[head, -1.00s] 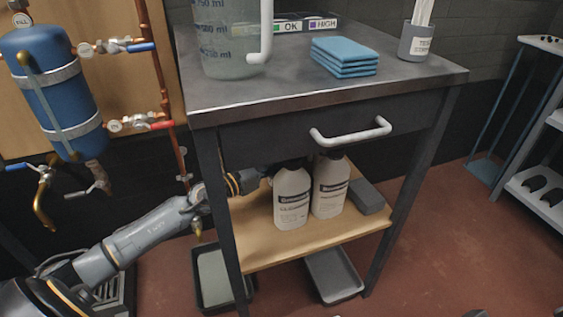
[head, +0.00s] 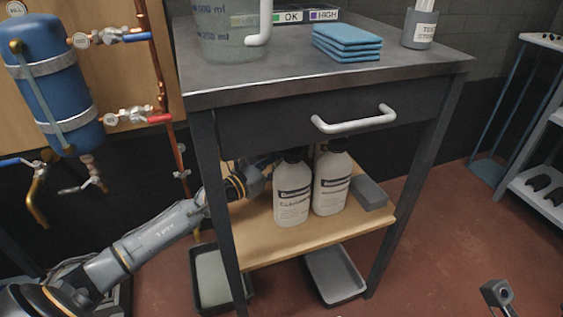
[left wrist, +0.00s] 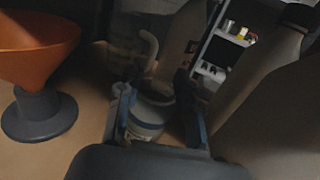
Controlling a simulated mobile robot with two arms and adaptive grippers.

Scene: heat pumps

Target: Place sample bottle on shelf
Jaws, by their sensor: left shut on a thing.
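My left arm reaches from the left past the front left leg of the metal cart, over its wooden lower shelf (head: 262,240). In the head view its gripper end is mostly hidden behind the white bottles. In the left wrist view the left gripper (left wrist: 152,106) is shut on a small pale round container with a blue band, seemingly the sample bottle (left wrist: 146,122). I cannot tell whether its base touches the shelf.
Two white labelled bottles (head: 293,195) and a grey block (head: 369,193) stand on the shelf. In the left wrist view an orange funnel (left wrist: 35,45) stands beside the gripper. A drawer handle (head: 352,122) juts out above. Trays (head: 334,274) lie on the floor below.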

